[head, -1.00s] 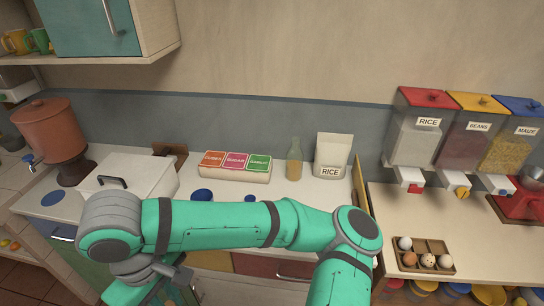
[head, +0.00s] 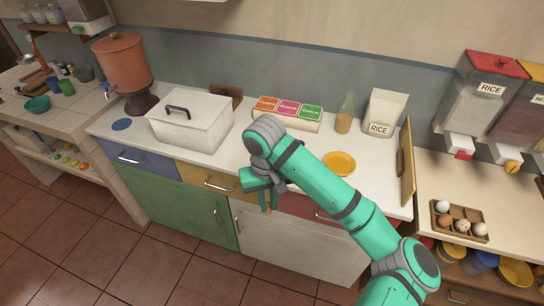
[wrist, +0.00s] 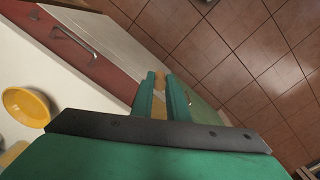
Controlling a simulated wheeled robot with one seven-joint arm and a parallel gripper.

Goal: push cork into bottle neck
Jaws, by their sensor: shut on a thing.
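My gripper (head: 267,203) hangs low in front of the counter's drawer fronts, pointing down. In the wrist view its fingers (wrist: 161,98) are shut on a small tan piece, which looks like the cork (wrist: 158,106); it is largely covered by the fingers. A clear glass bottle (head: 345,114) with a yellowish lower part stands upright at the back of the counter, right of the labelled box. Its neck points up, apart from my gripper, and no cork shows in it.
A yellow plate (head: 339,163) lies near the counter's front. A rice carton (head: 384,113) stands right of the bottle, and a labelled box (head: 287,113) left of it. A white lidded pot (head: 190,122) is farther left. An upright wooden board (head: 407,162) edges the counter's right end.

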